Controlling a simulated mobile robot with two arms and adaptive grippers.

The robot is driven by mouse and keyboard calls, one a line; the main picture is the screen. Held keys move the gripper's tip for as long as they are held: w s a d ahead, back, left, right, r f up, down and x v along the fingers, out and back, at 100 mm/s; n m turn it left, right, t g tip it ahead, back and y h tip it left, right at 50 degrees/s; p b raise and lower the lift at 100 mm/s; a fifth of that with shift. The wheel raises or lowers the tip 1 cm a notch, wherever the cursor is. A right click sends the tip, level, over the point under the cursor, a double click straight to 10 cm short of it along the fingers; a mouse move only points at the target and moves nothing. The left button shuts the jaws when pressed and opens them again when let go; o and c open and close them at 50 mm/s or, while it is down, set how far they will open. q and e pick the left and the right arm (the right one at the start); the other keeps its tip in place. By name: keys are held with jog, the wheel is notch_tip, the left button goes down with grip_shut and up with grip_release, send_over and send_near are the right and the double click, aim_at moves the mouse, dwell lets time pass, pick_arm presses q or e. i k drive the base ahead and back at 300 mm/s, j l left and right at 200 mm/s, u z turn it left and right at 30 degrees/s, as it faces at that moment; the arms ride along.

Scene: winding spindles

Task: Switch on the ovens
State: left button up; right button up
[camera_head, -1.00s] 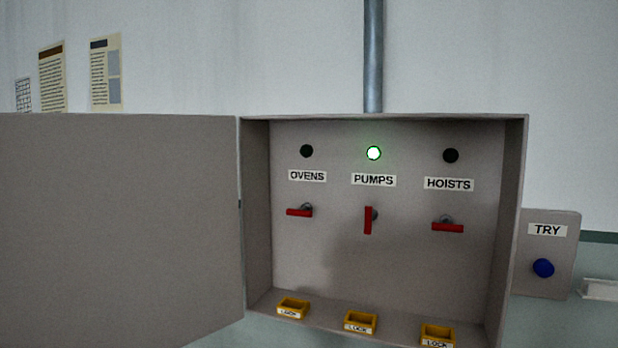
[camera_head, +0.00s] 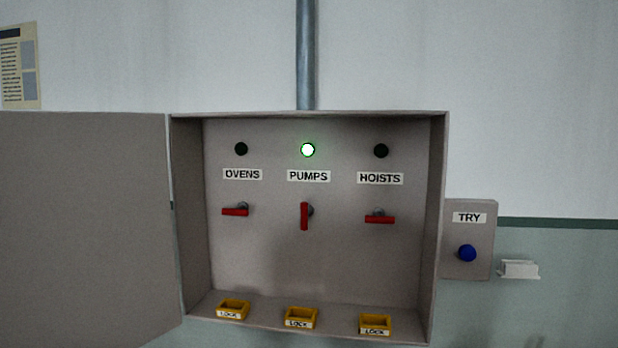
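The ovens switch is a red handle (camera_head: 236,211) lying horizontal under the OVENS label (camera_head: 242,174). The ovens lamp (camera_head: 241,149) above it is dark. The pumps handle (camera_head: 304,216) stands vertical and its lamp (camera_head: 307,150) glows green. The hoists handle (camera_head: 380,219) lies horizontal and its lamp (camera_head: 381,151) is dark. All sit inside an open grey wall cabinet (camera_head: 437,230). Neither of my grippers is in view.
The cabinet door (camera_head: 85,230) stands open to the left. Three yellow LOCK holders (camera_head: 300,317) sit along the cabinet floor. A TRY box with a blue button (camera_head: 467,253) is on the wall at right, beside a small white bracket (camera_head: 520,269). A pipe (camera_head: 306,55) rises above the cabinet.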

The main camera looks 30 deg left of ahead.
aim_at(235, 212)
jog(key=u, duration=1.35)
